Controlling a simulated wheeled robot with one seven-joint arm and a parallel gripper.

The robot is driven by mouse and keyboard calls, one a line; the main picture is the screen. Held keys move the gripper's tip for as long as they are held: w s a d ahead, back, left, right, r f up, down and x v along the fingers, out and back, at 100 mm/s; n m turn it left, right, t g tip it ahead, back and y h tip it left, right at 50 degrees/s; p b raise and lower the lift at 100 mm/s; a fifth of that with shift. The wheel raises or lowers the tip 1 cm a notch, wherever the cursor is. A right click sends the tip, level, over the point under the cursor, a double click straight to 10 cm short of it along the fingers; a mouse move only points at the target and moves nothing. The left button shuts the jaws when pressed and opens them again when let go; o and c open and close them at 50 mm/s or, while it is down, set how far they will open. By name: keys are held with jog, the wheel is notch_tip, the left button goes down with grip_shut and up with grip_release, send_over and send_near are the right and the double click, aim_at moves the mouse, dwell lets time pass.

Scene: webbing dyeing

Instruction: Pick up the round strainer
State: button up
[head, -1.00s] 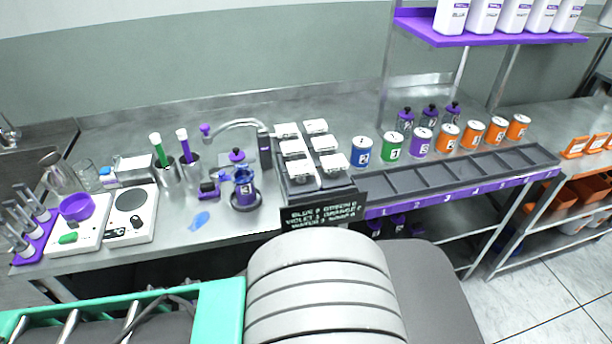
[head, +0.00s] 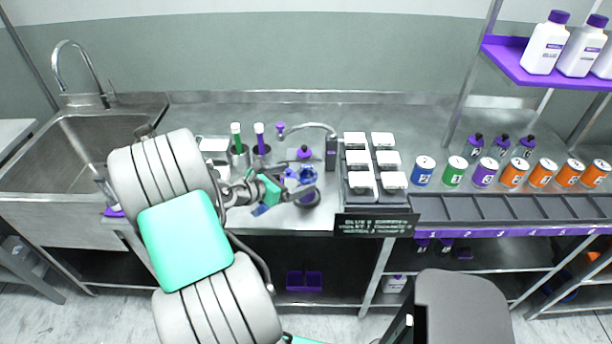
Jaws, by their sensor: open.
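A small dark grey rounded item (head: 144,131) shows just above my arm at the sink's right edge. It may be the round strainer, but it is mostly hidden and I cannot tell for sure. My gripper (head: 306,186) is open over the steel counter. It is by the blue-topped vessel (head: 306,173) on its round dark base and well to the right of the grey item. I cannot tell whether the fingers touch the vessel. My arm hides the counter's left part.
A sink (head: 70,150) is at the left. Two cups with green and purple sticks (head: 259,148) stand behind my gripper. A rack of white-lidded boxes (head: 375,190) and several coloured cans (head: 484,173) are to the right.

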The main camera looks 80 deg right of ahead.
aim_at(303, 176)
jog(key=x, duration=0.5)
jog(key=shift+d+f+p, duration=0.1)
jog(key=shift+p, duration=0.2)
jog(key=shift+c, duration=0.5)
jog(key=c, duration=1.2)
